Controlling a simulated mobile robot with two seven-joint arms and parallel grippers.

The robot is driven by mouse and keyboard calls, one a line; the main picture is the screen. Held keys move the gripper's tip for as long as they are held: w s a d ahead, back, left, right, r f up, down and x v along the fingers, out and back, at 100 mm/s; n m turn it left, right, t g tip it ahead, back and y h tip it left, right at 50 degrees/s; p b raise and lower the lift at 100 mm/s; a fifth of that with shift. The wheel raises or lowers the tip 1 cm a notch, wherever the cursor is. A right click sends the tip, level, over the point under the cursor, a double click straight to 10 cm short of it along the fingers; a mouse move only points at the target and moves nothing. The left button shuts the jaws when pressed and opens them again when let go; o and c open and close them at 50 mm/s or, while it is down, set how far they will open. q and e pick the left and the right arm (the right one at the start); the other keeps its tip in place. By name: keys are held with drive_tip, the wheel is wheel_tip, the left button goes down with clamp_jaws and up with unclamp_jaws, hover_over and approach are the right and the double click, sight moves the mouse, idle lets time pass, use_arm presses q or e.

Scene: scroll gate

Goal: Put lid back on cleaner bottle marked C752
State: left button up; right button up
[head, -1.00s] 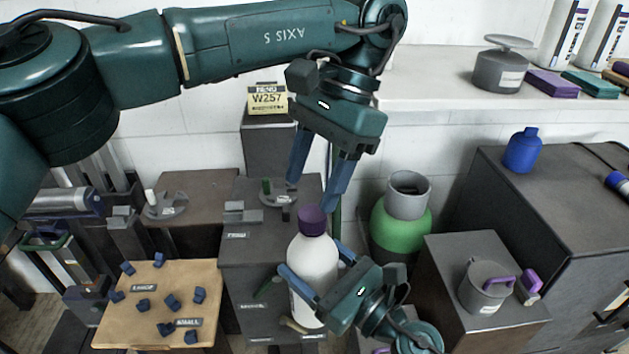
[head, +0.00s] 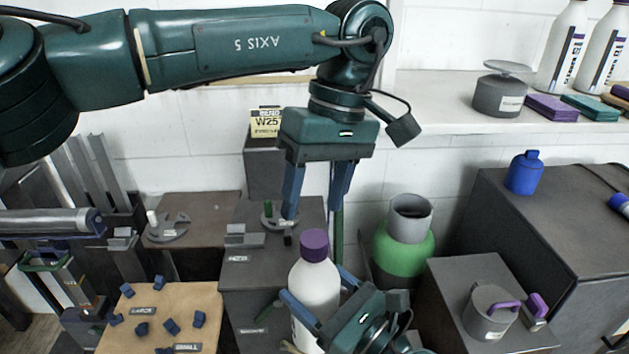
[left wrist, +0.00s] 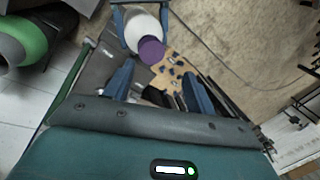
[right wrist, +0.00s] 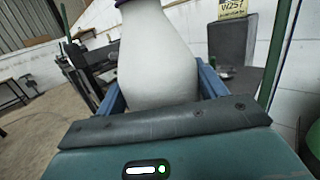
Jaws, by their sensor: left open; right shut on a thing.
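A white bottle (head: 316,290) stands upright in the head view with a purple lid (head: 314,245) on its top. Whether the lid is screwed down or only resting cannot be told, and no C752 marking is readable. My right gripper (head: 310,312) is shut around the bottle's body; the bottle fills the right wrist view (right wrist: 155,60) between its fingers. My left gripper (head: 315,205) is open and empty, pointing down above and slightly behind the lid. In the left wrist view the lid (left wrist: 151,50) shows beyond the open fingers, with the white bottle (left wrist: 143,25) behind it.
A green container with a grey collar (head: 405,245) stands right of the bottle. A grey mug (head: 489,312) sits on a dark block at right, a blue bottle (head: 524,172) on a dark cabinet. A tan board (head: 165,315) with small blue pieces lies at left. White bottles (head: 562,45) stand on the shelf.

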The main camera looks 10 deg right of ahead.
sight(314, 238)
use_arm(q)
drive_tip(key=n, duration=0.4)
drive_tip(key=shift+r+n, duration=0.15)
drive_tip(key=shift+n, duration=0.15)
drive_tip(key=n, duration=0.4)
drive_tip(key=shift+r+h, duration=0.15)
drive_tip(key=shift+h, duration=0.15)
drive_tip(key=n, duration=0.6)
drive_tip(key=shift+a+r+n+t+h, duration=0.1)
drive_tip(key=shift+r+n+t+h, duration=0.1)
drive_tip(key=shift+n+t+h, duration=0.1)
drive_tip(key=n, duration=0.4)
drive_tip(key=shift+s+r, duration=0.1)
drive_tip(key=shift+r, duration=0.05)
drive_tip(key=n, duration=0.4)
drive_tip(key=shift+r+h, duration=0.1)
drive_tip(key=shift+h, duration=0.2)
drive_tip(key=n, duration=0.7)
drive_tip(key=shift+s+r+t+h, duration=0.2)
drive_tip(key=shift+t+h, duration=0.1)
drive_tip(key=shift+f, duration=4)
